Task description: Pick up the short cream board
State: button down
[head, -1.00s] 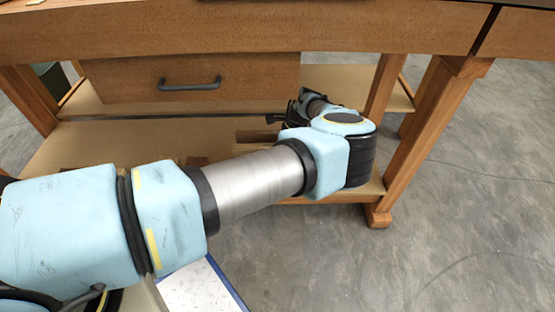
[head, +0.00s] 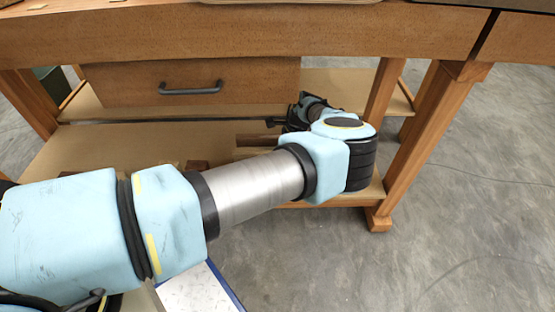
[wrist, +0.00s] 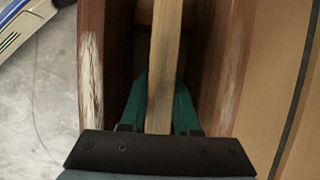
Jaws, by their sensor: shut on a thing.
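A narrow pale board (wrist: 162,60), which matches the short cream board, runs upright through the middle of the wrist view. My gripper (wrist: 163,90) has its teal fingers on both sides of this board and is shut on it. The board's near end reaches the dark gripper body, and its far end runs out of the top of the picture. In the head view my arm hides the fingers and most of what they hold, low over the bench's bottom shelf.
Brown boards stand close on the left (wrist: 91,70) and right (wrist: 215,70) of the held board. In the head view the shelf (head: 90,145) lies under a drawer (head: 130,80). A bench leg (head: 425,140) stands right of my wrist. Open floor (head: 470,220) lies right.

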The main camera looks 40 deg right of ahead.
jog(key=shift+d+r, duration=0.1)
jog(key=shift+r, duration=0.05)
jog(key=s+d+r, duration=0.2)
jog(key=s+d, duration=0.1)
jog(key=s+d+r+b, duration=0.1)
jog(key=s+d+r, duration=0.1)
jog(key=d+r, duration=0.1)
jog(key=s+d+r, duration=0.2)
jog(key=s+d, duration=0.1)
jog(key=d, duration=0.1)
jog(key=shift+s+d+r, duration=0.35)
jog(key=shift+r, duration=0.05)
jog(key=shift+a, duration=0.1)
jog(key=w+a+f, duration=0.3)
jog(key=w+a, duration=0.1)
jog(key=a, duration=0.1)
jog(key=w+a+f, duration=0.2)
jog(key=a, duration=0.1)
jog(key=shift+w+a+f+p, duration=0.15)
jog(key=shift+w+f+p, duration=0.2)
jog(key=shift+w+p, duration=0.05)
jog(key=shift+w+a+f, duration=1)
jog(key=shift+a, duration=0.2)
